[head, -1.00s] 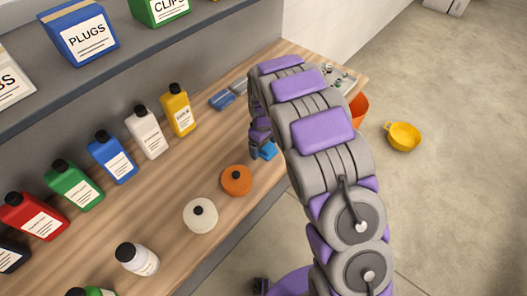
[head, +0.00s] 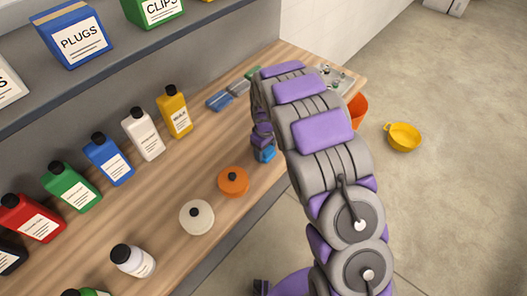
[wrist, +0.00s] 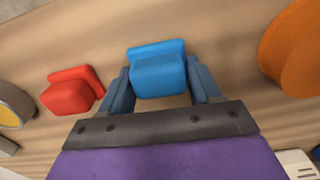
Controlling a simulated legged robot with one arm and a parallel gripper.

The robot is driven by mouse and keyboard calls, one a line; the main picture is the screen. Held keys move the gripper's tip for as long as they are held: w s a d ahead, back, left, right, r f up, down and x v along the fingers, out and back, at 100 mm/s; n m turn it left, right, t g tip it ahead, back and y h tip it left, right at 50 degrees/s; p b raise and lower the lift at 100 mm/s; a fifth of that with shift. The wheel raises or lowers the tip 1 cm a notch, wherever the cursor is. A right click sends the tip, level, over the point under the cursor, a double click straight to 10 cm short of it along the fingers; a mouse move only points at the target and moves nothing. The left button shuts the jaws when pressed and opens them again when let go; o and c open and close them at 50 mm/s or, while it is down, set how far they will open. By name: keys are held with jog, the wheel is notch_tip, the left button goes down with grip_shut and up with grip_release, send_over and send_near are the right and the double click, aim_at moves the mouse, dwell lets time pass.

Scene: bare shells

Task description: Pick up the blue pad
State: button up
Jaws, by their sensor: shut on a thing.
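The blue pad (wrist: 158,72) is a small block with a thicker upper part, between the two fingers of my gripper (wrist: 160,84) in the wrist view. The fingers close on it from both sides. In the head view the blue pad (head: 265,155) shows below my gripper (head: 262,140), near the front edge of the workbench. I cannot tell whether it touches the bench or hangs just above it. My arm hides part of this area in the head view.
A red pad (wrist: 70,92) lies left of my gripper. An orange round thing (head: 233,181) and a white one (head: 197,217) stand on the bench (head: 160,185). Bottles line the back under a shelf. A blue block (head: 219,100) lies farther back. A yellow pan (head: 403,136) is on the floor.

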jog(key=shift+d+r, duration=0.1)
jog(key=shift+d, duration=0.3)
jog(key=shift+c, duration=0.6)
jog(key=shift+a+r, duration=0.25)
jog(key=shift+a, duration=0.3)
jog(key=shift+s+r+p, duration=0.15)
jog(key=shift+r+p, duration=0.1)
jog(key=shift+r, duration=0.5)
jog(key=shift+s+r+p, duration=0.15)
jog(key=shift+r+p, duration=0.05)
jog(key=shift+r, duration=0.55)
jog(key=s+r+p, duration=0.1)
jog(key=s, duration=1.4)
jog(key=shift+s+a+r, duration=0.15)
jog(key=shift+r, duration=0.05)
jog(key=shift+a, duration=0.2)
